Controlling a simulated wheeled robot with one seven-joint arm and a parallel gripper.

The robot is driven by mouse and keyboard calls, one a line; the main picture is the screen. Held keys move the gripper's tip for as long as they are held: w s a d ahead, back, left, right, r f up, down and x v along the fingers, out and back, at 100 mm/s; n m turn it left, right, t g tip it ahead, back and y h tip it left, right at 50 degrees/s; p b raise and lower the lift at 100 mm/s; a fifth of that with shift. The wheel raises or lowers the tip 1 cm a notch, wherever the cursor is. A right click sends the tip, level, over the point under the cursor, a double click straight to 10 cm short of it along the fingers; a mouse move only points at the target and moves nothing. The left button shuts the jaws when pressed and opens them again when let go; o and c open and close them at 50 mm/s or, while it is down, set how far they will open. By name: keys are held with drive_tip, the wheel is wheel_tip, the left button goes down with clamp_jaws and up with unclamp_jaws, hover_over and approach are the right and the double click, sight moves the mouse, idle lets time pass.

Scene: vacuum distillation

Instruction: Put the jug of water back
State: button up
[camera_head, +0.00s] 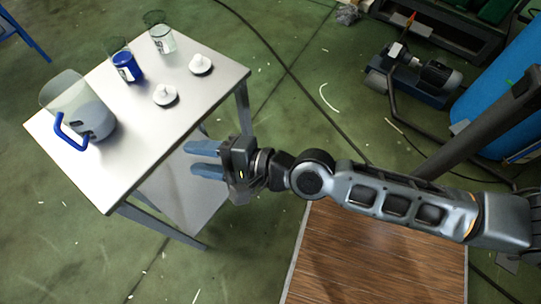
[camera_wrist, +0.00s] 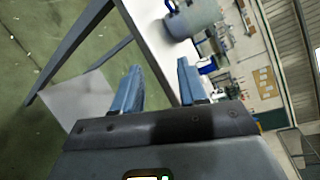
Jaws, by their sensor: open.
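The jug of water (camera_head: 86,110) is clear with a blue handle (camera_head: 70,136) and stands upright at the left end of the white table (camera_head: 190,112). It also shows near the top of the wrist view (camera_wrist: 193,19). My gripper (camera_head: 205,159) is open and empty, beside the table's front right edge and well apart from the jug. Its two blue fingers point toward the table, and they also show in the wrist view (camera_wrist: 158,88).
A blue-filled beaker (camera_head: 128,68), a clear beaker (camera_head: 161,40) and two white lids (camera_head: 165,94) (camera_head: 201,64) stand on the table. A lower shelf (camera_head: 195,195) lies beneath. A pump (camera_head: 425,78) and a blue tank (camera_head: 500,90) stand at right. Cables cross the green floor.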

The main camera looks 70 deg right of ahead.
drive_tip(key=s+r+n, duration=0.4)
drive_tip(key=s+n, duration=0.6)
drive_tip(key=n, duration=0.1)
drive_tip(key=s+r+n+g+h, duration=0.1)
drive_tip(key=s+r+n, duration=0.3)
drive_tip(key=s+n, duration=0.6)
drive_tip(key=shift+s+r+n, duration=0.15)
drive_tip(key=shift+r+n, duration=0.2)
drive_tip(key=shift+n, duration=0.15)
